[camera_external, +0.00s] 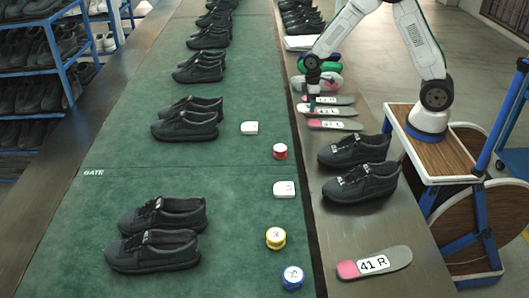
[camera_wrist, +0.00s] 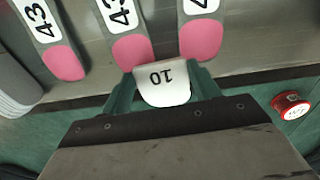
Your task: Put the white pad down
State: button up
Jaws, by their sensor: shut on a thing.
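My gripper (camera_wrist: 161,84) is shut on a white pad (camera_wrist: 165,95) marked "10" in the wrist view; the mark appears upside down. In the external view my gripper (camera_external: 312,88) is low at the left ends of the insoles, by the belt's right edge. The held pad cannot be made out there. The wrist view shows it beside the pink ends of the insoles, over or near the strip between green belt and bench; contact below is hidden. Two other white pads lie on the belt, one farther back (camera_external: 249,128) and one nearer (camera_external: 285,190).
Pink-ended insoles (camera_external: 333,124) lie on the bench (camera_external: 335,222) by my gripper, with black shoes (camera_external: 360,183) nearer. A red tin (camera_external: 280,151), yellow tin (camera_external: 276,238) and blue tin (camera_external: 292,277) stand on the green belt (camera_external: 105,190). Black shoe pairs line its left.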

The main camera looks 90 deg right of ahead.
notch_tip(320, 180, up, 5)
jog(key=shift+w+r, duration=0.1)
jog(key=shift+w+a+r, duration=0.1)
jog(key=shift+w+a, duration=0.2)
jog(key=shift+a, duration=0.2)
jog(key=w+a+n, duration=0.2)
jog(key=w+a, duration=0.4)
jog(key=a, duration=0.6)
jog(key=w+a+n, duration=0.3)
jog(key=w+a, duration=0.3)
jog(key=a, duration=0.5)
jog(key=a+n, duration=0.3)
jog(key=a, duration=2.3)
jog(key=f, duration=0.4)
jog(key=shift+s+a+f, duration=0.15)
jog(key=shift+s+f, duration=0.05)
jog(key=shift+f, duration=0.15)
jog(key=shift+w+f, duration=0.2)
send_over(248, 209)
jog(key=shift+s+f, duration=0.1)
jog(key=shift+f, duration=2.45)
